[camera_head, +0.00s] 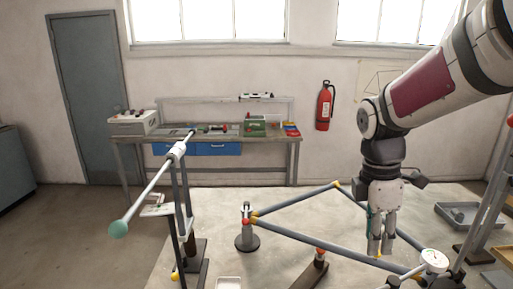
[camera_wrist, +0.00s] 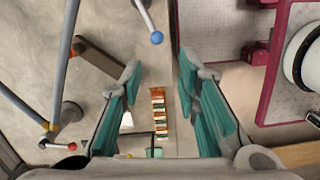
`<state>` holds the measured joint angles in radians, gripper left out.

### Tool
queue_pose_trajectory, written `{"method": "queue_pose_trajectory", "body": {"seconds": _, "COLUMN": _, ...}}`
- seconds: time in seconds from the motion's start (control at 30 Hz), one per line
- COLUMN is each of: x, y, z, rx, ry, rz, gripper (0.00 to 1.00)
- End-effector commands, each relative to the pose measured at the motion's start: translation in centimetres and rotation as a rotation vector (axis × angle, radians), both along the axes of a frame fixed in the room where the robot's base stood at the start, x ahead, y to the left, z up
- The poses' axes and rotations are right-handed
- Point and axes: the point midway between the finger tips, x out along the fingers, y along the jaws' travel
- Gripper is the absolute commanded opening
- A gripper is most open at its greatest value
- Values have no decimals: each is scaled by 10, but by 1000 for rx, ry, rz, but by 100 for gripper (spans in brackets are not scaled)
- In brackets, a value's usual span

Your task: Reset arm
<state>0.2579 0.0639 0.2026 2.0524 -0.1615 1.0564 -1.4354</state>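My gripper (camera_head: 380,248) hangs pointing down from my arm at the right of the head view, above the bar frame. In the wrist view my gripper (camera_wrist: 161,72) shows two teal-padded fingers set apart, with nothing held between them. Below it, the frame of grey bars (camera_head: 310,237) with yellow joints forms a corner shape. Part of these bars (camera_wrist: 60,70) also shows at the left of the wrist view. I cannot tell the exact height of the fingers above the frame.
A stand holds a slanted pale rod with a green end (camera_head: 118,229) at left. Grey trays (camera_head: 462,218) lie to the right. A workbench (camera_head: 215,140) and red extinguisher (camera_head: 325,105) are at the back wall.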

Motion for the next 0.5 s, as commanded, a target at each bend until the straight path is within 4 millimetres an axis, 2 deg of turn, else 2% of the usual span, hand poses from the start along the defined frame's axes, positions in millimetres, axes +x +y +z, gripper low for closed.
{"method": "queue_pose_trajectory", "body": {"seconds": 0.03, "x": -9, "y": 5, "z": 11, "rx": -6, "ry": -53, "rz": -91, "gripper": 30}}
{"method": "queue_pose_trajectory", "body": {"seconds": 0.2, "x": -40, "y": 20, "z": 36, "rx": 21, "ry": -215, "rz": -428, "gripper": 30}}
{"method": "queue_pose_trajectory", "body": {"seconds": 0.5, "x": -97, "y": 42, "z": 56, "rx": 216, "ry": -448, "rz": -1014, "gripper": 30}}
